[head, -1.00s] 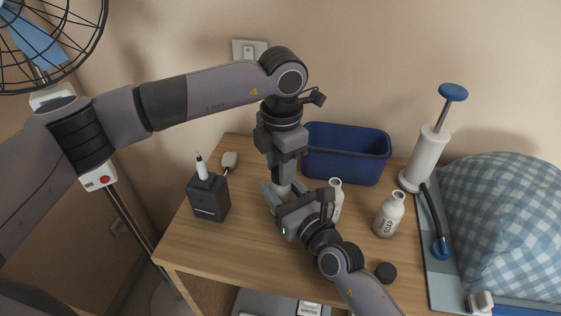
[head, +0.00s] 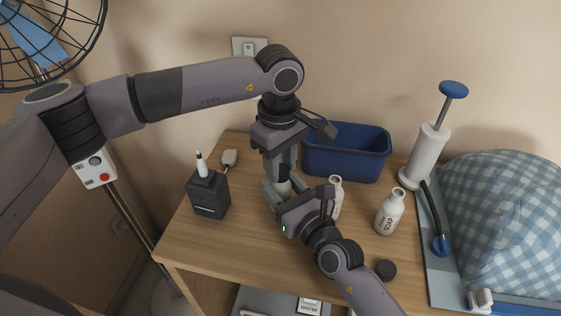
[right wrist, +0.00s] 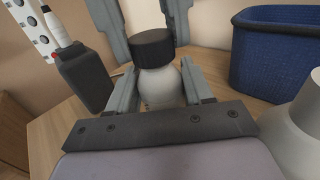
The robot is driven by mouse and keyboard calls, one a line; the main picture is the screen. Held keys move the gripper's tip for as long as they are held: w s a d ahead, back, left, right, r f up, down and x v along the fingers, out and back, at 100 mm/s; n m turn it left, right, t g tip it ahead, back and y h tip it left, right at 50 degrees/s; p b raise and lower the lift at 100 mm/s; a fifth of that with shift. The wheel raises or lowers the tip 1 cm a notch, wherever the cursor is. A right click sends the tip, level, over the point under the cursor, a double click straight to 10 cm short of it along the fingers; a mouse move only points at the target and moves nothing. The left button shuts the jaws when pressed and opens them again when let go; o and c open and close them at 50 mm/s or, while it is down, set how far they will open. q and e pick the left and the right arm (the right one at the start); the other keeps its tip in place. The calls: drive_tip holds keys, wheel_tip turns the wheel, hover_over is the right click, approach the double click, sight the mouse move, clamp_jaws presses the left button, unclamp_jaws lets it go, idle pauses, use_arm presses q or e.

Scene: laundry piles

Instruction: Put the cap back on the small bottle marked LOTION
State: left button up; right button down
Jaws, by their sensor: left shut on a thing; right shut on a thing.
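A small white bottle (right wrist: 160,88) stands upright between the fingers of my right gripper (right wrist: 163,85), which is shut on it. No lettering shows on its visible side, so I cannot read its label. A black ribbed cap (right wrist: 153,48) sits upright over its neck, with no clear gap; I cannot tell how tightly it is seated. My left gripper (head: 281,172) reaches down from above and is shut on the cap, its fingers on either side. In the head view the right gripper (head: 284,200) hides most of the bottle.
A white SOAP bottle (head: 388,212) and another uncapped white bottle (head: 337,190) stand to the right. A loose black cap (head: 386,270) lies near the front. A blue basket (head: 347,165) is behind, a dark box (head: 209,196) left, a white pump (head: 427,158) right.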

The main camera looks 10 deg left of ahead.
use_arm(q)
drive_tip(key=m, duration=0.9)
drive_tip(key=shift+m, duration=0.4)
drive_tip(key=m, duration=0.4)
drive_tip(key=shift+m, duration=0.4)
drive_tip(key=m, duration=0.5)
drive_tip(key=shift+m, duration=0.3)
drive_tip(key=o, duration=1)
